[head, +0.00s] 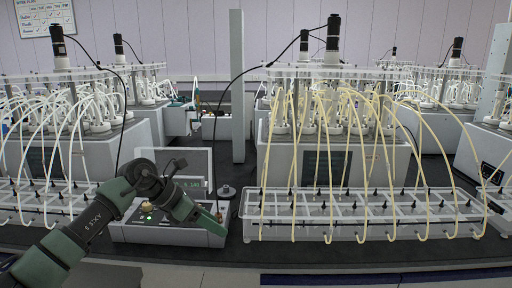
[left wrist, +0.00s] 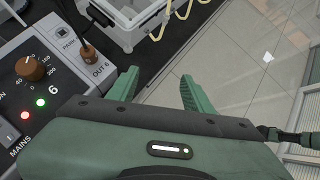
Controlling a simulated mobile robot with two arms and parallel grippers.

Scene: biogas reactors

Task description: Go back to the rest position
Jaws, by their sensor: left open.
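My left gripper (head: 219,226) comes in from the left in the head view and hangs in front of the grey control box (head: 168,233). In the left wrist view its two green fingers (left wrist: 158,92) are apart with nothing between them; the tiled floor and the dark bench edge show beyond them. The control box (left wrist: 45,80) is on the left there, with a brown knob (left wrist: 32,68), a red and a green light, and a plug at OUT 6. My right gripper is not in view.
Reactor units with tubes stand left and right. A clear tube rack (head: 360,233) is right of the control box, another rack (head: 40,216) is at left. A grey post (head: 237,90) rises behind. A thin black cable hangs near the gripper. Open floor shows in front of the bench.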

